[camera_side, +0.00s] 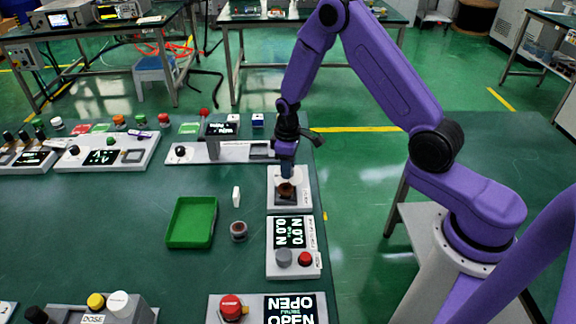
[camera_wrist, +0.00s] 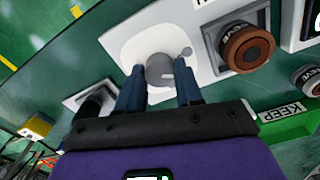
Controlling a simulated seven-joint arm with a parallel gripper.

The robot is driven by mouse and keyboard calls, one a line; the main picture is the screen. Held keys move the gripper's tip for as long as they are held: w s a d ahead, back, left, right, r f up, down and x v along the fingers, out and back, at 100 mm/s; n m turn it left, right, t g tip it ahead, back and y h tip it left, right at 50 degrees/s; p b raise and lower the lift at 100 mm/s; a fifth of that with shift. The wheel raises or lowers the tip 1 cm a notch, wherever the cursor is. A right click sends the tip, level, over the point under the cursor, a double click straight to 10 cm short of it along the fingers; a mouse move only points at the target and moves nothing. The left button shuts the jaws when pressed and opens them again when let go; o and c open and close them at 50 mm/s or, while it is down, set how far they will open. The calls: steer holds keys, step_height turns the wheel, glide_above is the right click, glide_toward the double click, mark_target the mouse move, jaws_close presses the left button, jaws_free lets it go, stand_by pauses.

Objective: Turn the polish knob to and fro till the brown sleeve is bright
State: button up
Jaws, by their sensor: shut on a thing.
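The polish knob (camera_wrist: 160,71) is a grey round knob with a pale mark, on a white panel. My gripper (camera_wrist: 158,88) is shut on it, one dark blue finger on each side. In the side view my gripper (camera_side: 286,173) is low over the panel (camera_side: 304,201) and hides the knob. The brown sleeve (camera_wrist: 248,47) sits in a grey holder on the same panel, beside the knob; it looks dull reddish-brown with a dark middle. In the side view the sleeve (camera_side: 286,190) shows small and dark just below my fingers.
A panel with a display and red button (camera_side: 305,258) lies nearer the camera. A long panel (camera_side: 183,153) lies behind. The table edge is close on the right.

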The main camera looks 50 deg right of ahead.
steer(key=m, duration=1.2)
stand_by(0.6)
steer(key=o, duration=1)
steer(key=shift+o, duration=0.2)
step_height(320, 180, up, 17)
steer(key=shift+r, duration=0.2)
